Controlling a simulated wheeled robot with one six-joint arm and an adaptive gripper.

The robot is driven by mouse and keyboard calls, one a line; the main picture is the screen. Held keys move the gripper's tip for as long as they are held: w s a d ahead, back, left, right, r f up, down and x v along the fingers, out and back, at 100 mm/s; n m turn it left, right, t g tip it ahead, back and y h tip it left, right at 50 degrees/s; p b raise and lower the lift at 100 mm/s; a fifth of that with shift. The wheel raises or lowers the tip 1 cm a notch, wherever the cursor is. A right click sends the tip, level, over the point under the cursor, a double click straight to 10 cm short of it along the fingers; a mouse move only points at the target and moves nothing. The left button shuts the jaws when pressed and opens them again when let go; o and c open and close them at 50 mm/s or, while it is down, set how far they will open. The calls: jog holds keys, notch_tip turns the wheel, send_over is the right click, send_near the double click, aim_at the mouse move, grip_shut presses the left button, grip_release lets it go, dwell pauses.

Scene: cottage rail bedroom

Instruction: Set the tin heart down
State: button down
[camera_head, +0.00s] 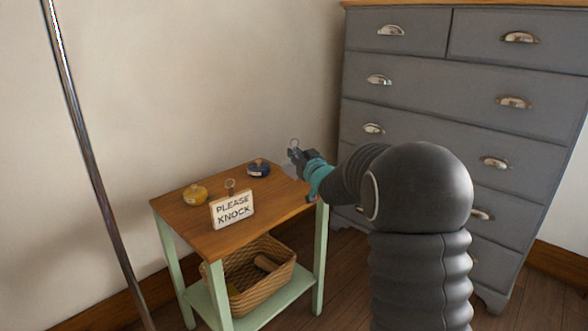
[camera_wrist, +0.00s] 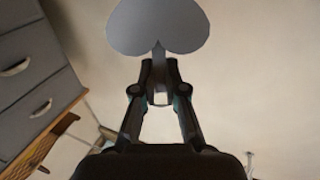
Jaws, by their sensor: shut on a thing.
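The tin heart (camera_wrist: 158,28) is a flat, plain grey plate at the top of the wrist view. My gripper (camera_wrist: 160,76) is shut on it near the notch between its lobes. In the head view my gripper (camera_head: 298,157) is above the right back corner of the small wooden-topped table (camera_head: 190,222). There the heart (camera_head: 290,171) shows only as a pale sliver below the fingers, with a wire ring above them. It appears to be held above the tabletop; the exact gap cannot be told.
On the table are a yellow lidded pot (camera_head: 194,194), a blue one (camera_head: 259,168) and an upright "PLEASE KNOCK" sign (camera_head: 232,209). A wicker basket (camera_head: 262,277) sits on the lower shelf. A grey dresser (camera_head: 440,100) stands at right, a metal pole (camera_head: 90,150) at left. The tabletop's right front is clear.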

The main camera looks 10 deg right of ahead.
aim_at(294, 167)
jog(key=shift+w+a+f, duration=0.2)
jog(key=shift+f, duration=1.9)
jog(key=shift+f, duration=0.1)
jog(key=shift+f+b, duration=0.1)
jog(key=shift+b, duration=0.2)
jog(key=c, duration=1.2)
grip_release()
